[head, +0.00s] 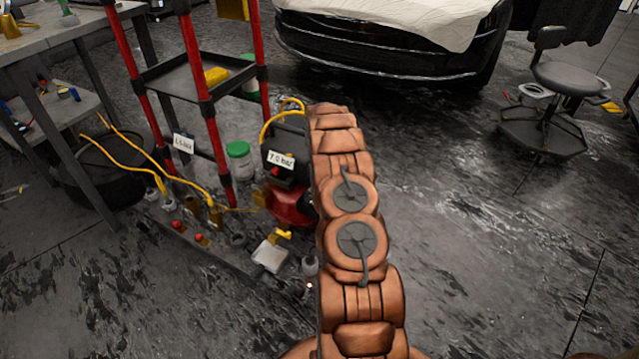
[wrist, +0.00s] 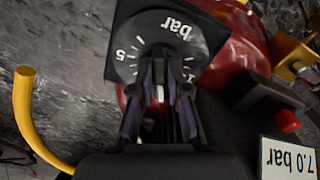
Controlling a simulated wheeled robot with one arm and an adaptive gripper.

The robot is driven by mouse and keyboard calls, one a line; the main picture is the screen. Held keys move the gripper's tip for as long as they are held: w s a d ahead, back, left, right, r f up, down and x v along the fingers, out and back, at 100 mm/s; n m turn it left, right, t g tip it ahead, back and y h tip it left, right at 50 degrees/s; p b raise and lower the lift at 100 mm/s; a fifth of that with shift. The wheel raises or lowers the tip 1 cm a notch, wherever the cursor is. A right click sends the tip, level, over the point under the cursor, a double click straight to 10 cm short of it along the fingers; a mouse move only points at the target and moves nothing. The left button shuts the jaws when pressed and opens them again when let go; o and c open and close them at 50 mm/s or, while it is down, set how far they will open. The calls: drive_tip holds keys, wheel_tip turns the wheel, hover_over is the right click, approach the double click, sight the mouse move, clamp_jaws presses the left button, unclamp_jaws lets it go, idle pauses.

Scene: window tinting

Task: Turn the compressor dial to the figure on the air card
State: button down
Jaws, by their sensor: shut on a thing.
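The compressor (head: 290,205), with a red tank and black top, stands left of my arm in the head view. Its dial (wrist: 150,30) shows in the wrist view as a dark round face with white marks, a "5" and an upside-down "bar". My gripper (wrist: 163,78) is shut on the dial's knob, mostly hidden between the fingers. The pointer's setting cannot be read. A white plate reading "7.0 bar" (head: 280,160) is on the compressor; it also shows upside down in the wrist view (wrist: 288,158). Another white card (head: 183,143) hangs on the red-posted rack, its figure too small to read surely.
The rack (head: 205,110) stands close behind the compressor, with yellow hoses (head: 160,158) and a green-lidded jar (head: 239,160) nearby. A black car (head: 390,50) and a stool (head: 565,80) are farther back. The floor right of my arm is clear.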

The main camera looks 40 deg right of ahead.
drive_tip(key=n+p, duration=0.1)
drive_tip(key=n, duration=0.2)
drive_tip(key=shift+n, duration=0.3)
drive_tip(key=shift+s+d+n+p, duration=0.15)
drive_tip(key=shift+n+p, duration=0.5)
drive_tip(key=shift+n, duration=1.05)
drive_tip(key=c, duration=1.1)
unclamp_jaws()
drive_tip(key=shift+c, duration=0.2)
drive_tip(key=shift+r, duration=0.15)
wheel_tip(320, 180, up, 12)
drive_tip(key=shift+f, duration=0.2)
